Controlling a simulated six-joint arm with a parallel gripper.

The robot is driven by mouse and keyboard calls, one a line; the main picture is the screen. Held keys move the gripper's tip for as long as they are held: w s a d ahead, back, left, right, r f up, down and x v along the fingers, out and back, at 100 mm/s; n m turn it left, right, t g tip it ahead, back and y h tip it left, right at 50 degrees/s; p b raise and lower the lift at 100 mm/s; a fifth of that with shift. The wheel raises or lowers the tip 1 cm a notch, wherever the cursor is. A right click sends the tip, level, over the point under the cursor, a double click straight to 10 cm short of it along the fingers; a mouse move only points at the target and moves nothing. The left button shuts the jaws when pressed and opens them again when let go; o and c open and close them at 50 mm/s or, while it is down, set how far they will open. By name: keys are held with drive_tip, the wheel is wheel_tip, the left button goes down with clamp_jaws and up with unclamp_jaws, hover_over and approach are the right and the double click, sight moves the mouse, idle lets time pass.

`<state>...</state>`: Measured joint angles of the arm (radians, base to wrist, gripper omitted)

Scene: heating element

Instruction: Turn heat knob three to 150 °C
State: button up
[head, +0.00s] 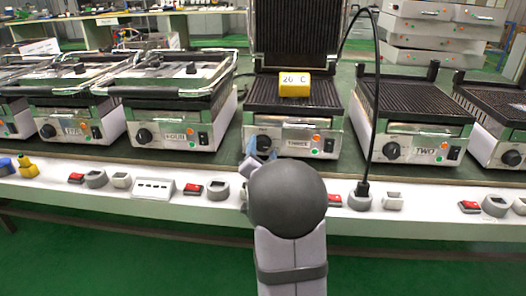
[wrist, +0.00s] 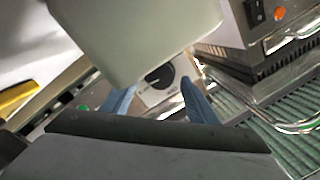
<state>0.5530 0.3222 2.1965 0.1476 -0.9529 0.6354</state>
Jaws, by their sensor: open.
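The grill labelled THREE (head: 298,142) stands at the middle of the bench in the head view, with its ridged lid raised. Its black round heat knob (head: 264,143) is at the left of the front panel, partly behind my gripper. A yellow block reading 20 °C (head: 294,90) sits on its plate. My gripper (head: 257,149) is open at the knob, with blue fingers. In the wrist view, a black knob (wrist: 158,77) on a pale panel shows between the spread fingertips of my gripper (wrist: 158,86). I cannot tell whether the fingers touch it. The knob's setting is unreadable.
Grill FOUR (head: 175,136) stands to the left and grill TWO (head: 424,152) to the right. A black cable (head: 375,100) hangs down to a socket on the bench front. Red switches (head: 193,190) and sockets line the white front ledge.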

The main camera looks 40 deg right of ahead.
drive_tip(key=shift+w+d, duration=0.25)
drive_tip(key=shift+w, duration=0.05)
drive_tip(key=c, duration=1)
drive_tip(key=m+b, duration=0.2)
drive_tip(key=shift+f+b, duration=0.25)
drive_tip(key=shift+b, duration=0.1)
drive_tip(key=shift+c, duration=0.2)
drive_tip(key=shift+r+m+b, duration=0.15)
drive_tip(key=shift+m+b, duration=0.45)
drive_tip(key=shift+m, duration=0.7)
drive_tip(key=o, duration=1)
drive_tip(key=shift+o, duration=0.2)
drive_tip(key=shift+s, duration=0.1)
